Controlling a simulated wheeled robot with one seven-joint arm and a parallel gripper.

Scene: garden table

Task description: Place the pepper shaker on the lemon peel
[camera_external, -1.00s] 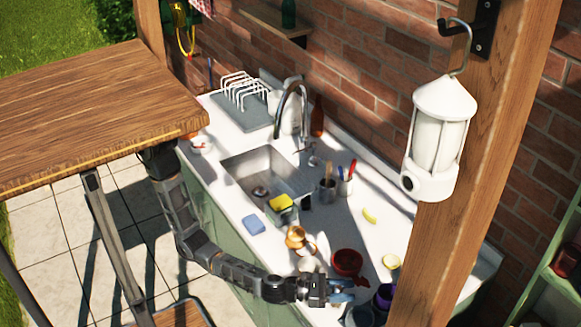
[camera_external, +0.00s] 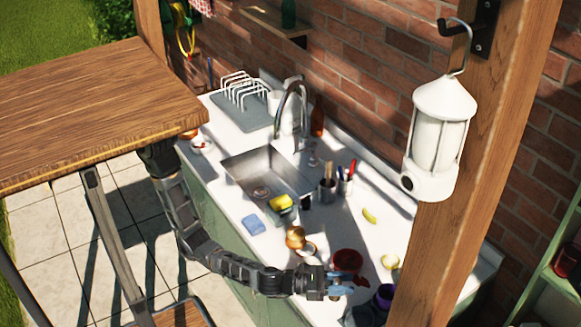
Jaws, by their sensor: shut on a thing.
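My gripper (camera_external: 345,284) is at the front right of the white counter, beside and just in front of the red bowl (camera_external: 347,260). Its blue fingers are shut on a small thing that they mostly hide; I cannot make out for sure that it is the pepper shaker. A yellow curved piece (camera_external: 370,215), which may be the lemon peel, lies on the counter behind the bowl. A pale yellow round piece (camera_external: 390,262), like cut lemon, lies to the right of the bowl. My gripper is apart from both.
A purple-topped dark container (camera_external: 384,297) stands right of my gripper. A copper-coloured pot (camera_external: 296,237) and a blue sponge (camera_external: 254,224) are to the left. Utensil cups (camera_external: 328,190) stand behind, near the sink (camera_external: 262,172). The wooden post (camera_external: 455,220) hides the counter's right part.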

